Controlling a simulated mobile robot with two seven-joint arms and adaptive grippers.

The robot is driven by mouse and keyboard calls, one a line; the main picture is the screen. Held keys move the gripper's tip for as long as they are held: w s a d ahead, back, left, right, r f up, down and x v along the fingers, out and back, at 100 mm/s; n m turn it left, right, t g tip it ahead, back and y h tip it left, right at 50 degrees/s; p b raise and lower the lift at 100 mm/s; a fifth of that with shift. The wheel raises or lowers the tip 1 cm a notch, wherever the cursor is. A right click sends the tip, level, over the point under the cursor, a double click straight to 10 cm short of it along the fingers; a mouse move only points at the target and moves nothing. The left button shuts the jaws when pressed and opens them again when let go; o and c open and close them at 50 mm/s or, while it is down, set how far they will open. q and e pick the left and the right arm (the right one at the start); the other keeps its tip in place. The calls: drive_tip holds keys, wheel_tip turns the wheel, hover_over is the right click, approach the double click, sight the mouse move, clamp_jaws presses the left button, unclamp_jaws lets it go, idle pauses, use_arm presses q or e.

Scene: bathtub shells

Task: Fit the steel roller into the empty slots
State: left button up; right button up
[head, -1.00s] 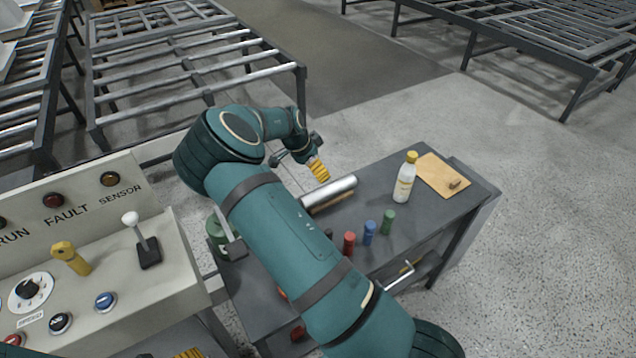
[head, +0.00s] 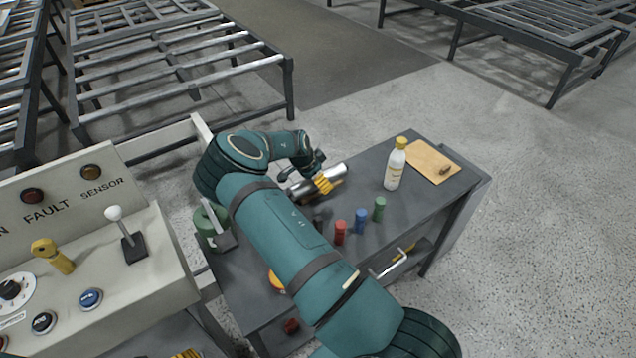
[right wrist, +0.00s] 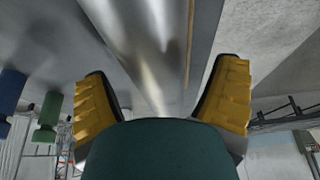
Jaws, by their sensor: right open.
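The steel roller (head: 338,171) lies on the dark workbench (head: 295,330), partly hidden by my right gripper (head: 323,186). In the right wrist view the roller (right wrist: 158,45) runs between the spread yellow fingers of that gripper (right wrist: 163,105), which is open around it; contact cannot be made out. The conveyor frame (head: 290,80) at the back left holds several rollers, with open gaps between some of them; single slots are too small to make out. A small yellow ribbed part of my left gripper (head: 188,354) shows at the bottom edge; its opening is hidden.
A yellow-capped bottle (head: 395,168) and a tan board (head: 430,163) stand right of the roller. Red (head: 340,232), blue (head: 361,221) and green (head: 379,208) cylinders stand in front. A control panel (head: 130,285) is at left. Open floor lies at right.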

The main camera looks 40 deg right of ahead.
drive_tip(key=shift+d+f, duration=0.15)
drive_tip(key=shift+f, duration=0.15)
drive_tip(key=shift+c, duration=0.4)
drive_tip(key=c, duration=1.3)
drive_tip(key=shift+c, duration=0.2)
drive_tip(key=shift+r, duration=0.15)
